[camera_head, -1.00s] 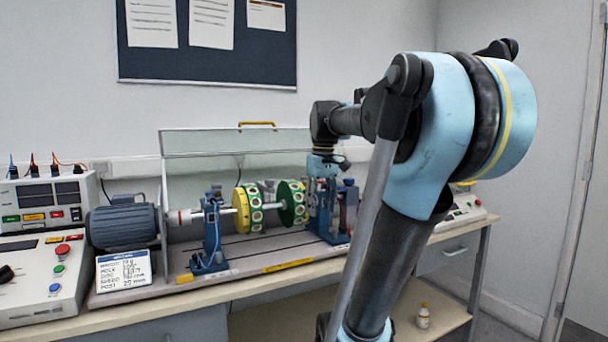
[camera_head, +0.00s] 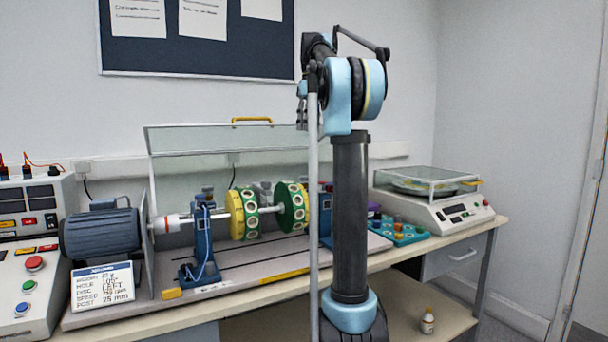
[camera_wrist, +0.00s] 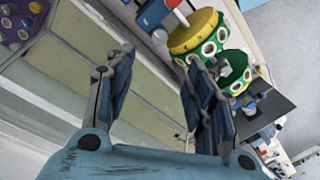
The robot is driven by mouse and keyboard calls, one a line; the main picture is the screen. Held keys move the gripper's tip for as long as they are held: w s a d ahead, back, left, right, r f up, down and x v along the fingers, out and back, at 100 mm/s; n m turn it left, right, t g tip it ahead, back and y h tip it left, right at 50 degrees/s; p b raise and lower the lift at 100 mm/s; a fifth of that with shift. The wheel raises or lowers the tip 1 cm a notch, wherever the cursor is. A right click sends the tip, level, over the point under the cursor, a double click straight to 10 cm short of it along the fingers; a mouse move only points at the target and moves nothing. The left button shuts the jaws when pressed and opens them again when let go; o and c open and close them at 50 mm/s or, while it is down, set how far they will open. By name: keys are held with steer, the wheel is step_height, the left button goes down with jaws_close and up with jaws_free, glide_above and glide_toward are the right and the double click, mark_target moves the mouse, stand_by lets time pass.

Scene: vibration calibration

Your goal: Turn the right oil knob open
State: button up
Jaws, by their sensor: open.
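The test rig on the bench has a left blue bearing stand (camera_head: 203,245) with a dark knob (camera_head: 207,190) on top. The right blue stand (camera_head: 326,215) is mostly hidden behind my arm in the head view, and I cannot make out its oil knob there. In the wrist view a blue and red part (camera_wrist: 155,14), apparently the right stand, is at the top edge, beyond the fingertips. My gripper (camera_wrist: 160,60) is open and empty, with its fingers apart and touching nothing. In the head view the gripper is mostly hidden behind my arm, above the rig.
A yellow-green disc (camera_head: 242,213) and a green disc (camera_head: 293,207) sit on the shaft. A raised clear cover (camera_head: 225,140) stands behind them. A teal tray (camera_head: 405,232) and a scale (camera_head: 440,212) are right of the rig. A motor (camera_head: 100,235) is at left.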

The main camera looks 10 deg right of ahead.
mark_target(305, 179)
steer(key=f, duration=0.5)
steer(key=a+f, duration=0.1)
steer(key=f, duration=0.5)
steer(key=s+f, duration=0.1)
steer(key=f, duration=0.5)
steer(key=shift+s+a+f, duration=0.1)
steer(key=shift+a, duration=0.05)
steer(key=c, duration=1.1)
